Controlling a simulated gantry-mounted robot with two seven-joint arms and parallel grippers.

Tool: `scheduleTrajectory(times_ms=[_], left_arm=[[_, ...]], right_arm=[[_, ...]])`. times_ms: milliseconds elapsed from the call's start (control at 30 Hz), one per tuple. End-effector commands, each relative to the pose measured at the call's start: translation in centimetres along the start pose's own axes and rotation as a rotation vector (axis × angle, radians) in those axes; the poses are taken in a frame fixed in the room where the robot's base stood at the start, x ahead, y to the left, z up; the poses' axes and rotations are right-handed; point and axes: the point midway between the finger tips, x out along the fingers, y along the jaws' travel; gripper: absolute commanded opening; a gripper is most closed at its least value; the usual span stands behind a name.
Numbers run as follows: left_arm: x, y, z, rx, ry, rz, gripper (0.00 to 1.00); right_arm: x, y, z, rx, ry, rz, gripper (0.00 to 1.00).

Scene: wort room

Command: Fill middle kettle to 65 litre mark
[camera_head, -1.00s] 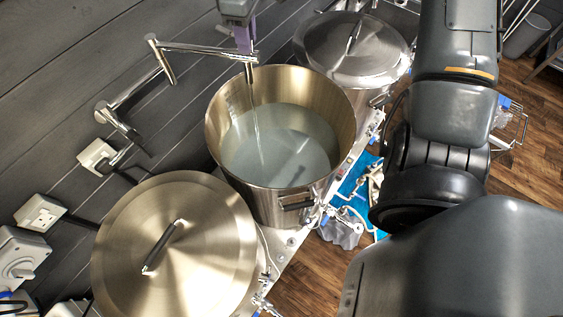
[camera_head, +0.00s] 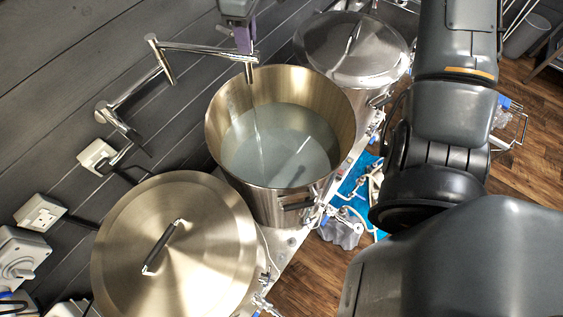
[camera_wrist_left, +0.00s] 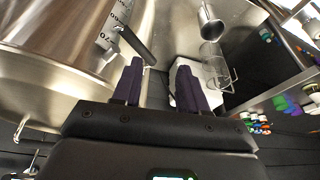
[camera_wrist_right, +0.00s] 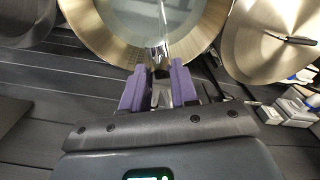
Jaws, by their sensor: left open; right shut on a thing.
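The middle kettle (camera_head: 334,118) is open, a steel pot with water (camera_head: 283,150) in it and a thin stream falling into it. The stream comes from the folding wall tap (camera_head: 205,50), whose spout end is over the kettle's back left rim. My right gripper (camera_head: 243,38) is shut on the tap's spout end; in the right wrist view its purple fingers (camera_wrist_right: 160,88) are on either side of the shiny spout. My left gripper (camera_wrist_left: 157,84) is open and empty in the left wrist view, near a steel vessel wall (camera_wrist_left: 60,40) with scale marks. The 65 mark cannot be made out.
A lidded kettle (camera_head: 178,240) stands at the front left and another lidded kettle (camera_head: 352,50) at the back right. Wall sockets (camera_head: 40,212) are at the left. Hoses and fittings lie around a blue mat (camera_head: 357,178) right of the kettles.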

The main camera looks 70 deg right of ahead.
Motion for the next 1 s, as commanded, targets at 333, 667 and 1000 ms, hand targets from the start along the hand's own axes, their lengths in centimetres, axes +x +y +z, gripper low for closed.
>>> scheduleTrajectory(times_ms=[333, 667, 1000], left_arm=[[0.0, -0.1, 0.0, 0.006, -0.001, -0.005, 0.43], [-1.3, -0.3, -0.3, 0.013, -0.002, -0.01, 0.43], [-3.1, -0.3, -0.9, 0.009, -0.001, -0.007, 0.43]], right_arm=[[-0.1, 0.0, -0.1, -0.001, 0.004, 0.0, 0.0], [-0.5, 0.0, -0.1, -0.142, 0.003, -0.001, 0.0], [-0.2, 0.0, -0.1, -0.454, 0.003, 0.0, 0.0]])
